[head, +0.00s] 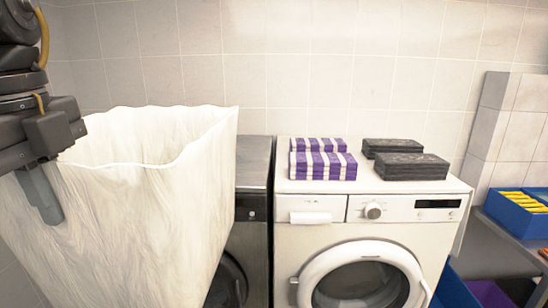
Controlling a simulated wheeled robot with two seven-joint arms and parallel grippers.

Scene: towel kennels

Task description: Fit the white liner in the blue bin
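The white liner (150,210) is a large, open-topped, marbled translucent bag with a wavy rim. It fills the left of the head view. My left gripper (45,192) is at the liner's left rim, with one grey finger down over its outside; the other finger is hidden. The gripper appears shut on the rim, with the liner hanging from it. A blue bin (455,291) shows in part low at the right, beside the white washer; its lower part is cut off by the frame. My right gripper is not in view.
A white washer (420,208) carries purple-striped folded towels (322,165) and dark folded towels (412,166). A dark machine (254,172) stands left of it, partly behind the liner. A blue tray (515,215) with yellow items sits on a grey shelf (510,240) at right.

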